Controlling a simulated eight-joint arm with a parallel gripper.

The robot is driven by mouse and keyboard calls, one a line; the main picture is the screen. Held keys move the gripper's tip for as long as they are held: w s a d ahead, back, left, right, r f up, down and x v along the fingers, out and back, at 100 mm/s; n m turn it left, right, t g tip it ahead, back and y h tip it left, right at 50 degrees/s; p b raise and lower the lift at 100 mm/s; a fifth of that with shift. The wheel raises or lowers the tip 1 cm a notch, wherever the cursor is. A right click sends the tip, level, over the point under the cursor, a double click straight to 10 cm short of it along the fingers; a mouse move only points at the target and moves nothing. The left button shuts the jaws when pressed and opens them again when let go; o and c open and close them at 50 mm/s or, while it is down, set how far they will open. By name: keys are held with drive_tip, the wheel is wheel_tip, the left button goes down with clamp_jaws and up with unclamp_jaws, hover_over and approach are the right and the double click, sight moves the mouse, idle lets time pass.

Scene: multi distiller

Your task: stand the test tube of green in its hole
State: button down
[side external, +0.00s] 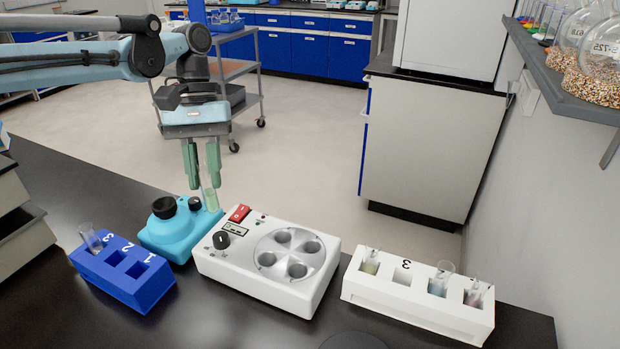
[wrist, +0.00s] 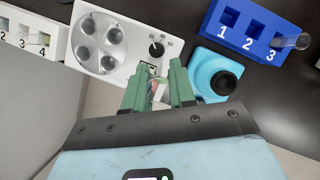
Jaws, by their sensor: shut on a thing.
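My gripper (side external: 202,168) has green fingers and is shut on a clear test tube (side external: 212,198) with a pale green tint. The tube hangs below the fingers, roughly upright, at the right side of the turquoise mixer in the side view; I cannot tell whether it touches it. In the wrist view my gripper (wrist: 157,88) partly hides the tube (wrist: 159,88). The white rack (side external: 415,308) stands at the right. Its hole marked 3 (side external: 403,276) is empty, and the other holes hold tubes with yellowish, bluish and pinkish contents.
The turquoise mixer (side external: 160,232) with black knobs is close to the tube. A white centrifuge (side external: 225,262) with an empty round rotor (side external: 290,254) lies between mixer and white rack. A blue rack (side external: 125,280) at left holds one clear tube (side external: 91,238). The black table (side external: 210,325) is clear in front.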

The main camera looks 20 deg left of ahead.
drive_tip(key=w+d+n+t+h, duration=0.1)
drive_tip(key=w+d+n+t, duration=0.1)
drive_tip(key=d+n, duration=0.5)
drive_tip(key=w+d+n+t+h, duration=0.15)
drive_tip(key=d+n, duration=0.25)
drive_tip(key=d, duration=0.6)
drive_tip(key=shift+y, duration=0.25)
drive_tip(key=shift+w+f, duration=0.15)
drive_tip(key=shift+f, duration=0.9)
drive_tip(key=shift+w+f, duration=0.1)
drive_tip(key=shift+f, duration=0.9)
drive_tip(key=shift+f, duration=0.1)
drive_tip(key=shift+f, duration=2.2)
drive_tip(key=c, duration=0.8)
unclamp_jaws()
drive_tip(key=shift+c, duration=0.2)
drive_tip(key=shift+r, duration=0.15)
